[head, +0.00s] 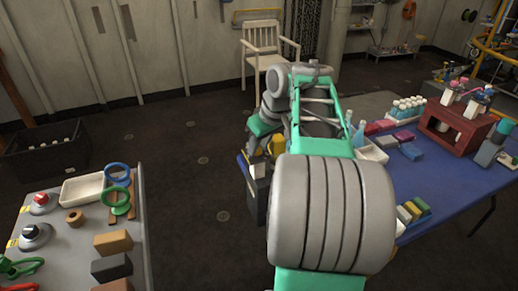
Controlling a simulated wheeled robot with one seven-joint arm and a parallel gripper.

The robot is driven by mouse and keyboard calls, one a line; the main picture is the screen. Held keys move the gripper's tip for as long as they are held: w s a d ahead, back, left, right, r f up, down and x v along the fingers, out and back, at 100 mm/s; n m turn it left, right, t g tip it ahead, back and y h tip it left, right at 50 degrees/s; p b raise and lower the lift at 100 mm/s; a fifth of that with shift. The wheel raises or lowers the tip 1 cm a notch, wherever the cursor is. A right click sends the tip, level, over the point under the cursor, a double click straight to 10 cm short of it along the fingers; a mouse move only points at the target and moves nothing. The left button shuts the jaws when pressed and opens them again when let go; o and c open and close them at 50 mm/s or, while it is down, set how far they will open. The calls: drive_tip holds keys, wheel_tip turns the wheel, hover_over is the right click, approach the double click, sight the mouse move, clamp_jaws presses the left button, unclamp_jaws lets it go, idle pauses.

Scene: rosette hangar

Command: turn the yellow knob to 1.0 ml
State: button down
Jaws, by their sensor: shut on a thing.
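A yellow part (277,145), which looks like the yellow knob, shows beside my gripper, beyond my arm's big grey joint. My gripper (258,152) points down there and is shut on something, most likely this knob. The fingertips and the grip itself are small and partly hidden by my arm. A dark grey box-shaped body (257,195) stands just below the gripper, with a pale top edge. Any scale or 1.0 ml mark is too small to read, so the knob's setting cannot be told.
A blue table (445,190) at right holds bottles, coloured blocks and a dark red stand (455,128). A grey table (75,250) at left holds a white tray (82,189), rings and blocks. A wooden chair (263,45) stands behind. Dark floor lies clear between.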

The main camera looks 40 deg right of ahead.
drive_tip(key=shift+a+m+h+b, duration=0.15)
drive_tip(key=shift+m+h+b, duration=0.4)
drive_tip(key=shift+m, duration=0.75)
drive_tip(key=c, duration=1.1)
unclamp_jaws()
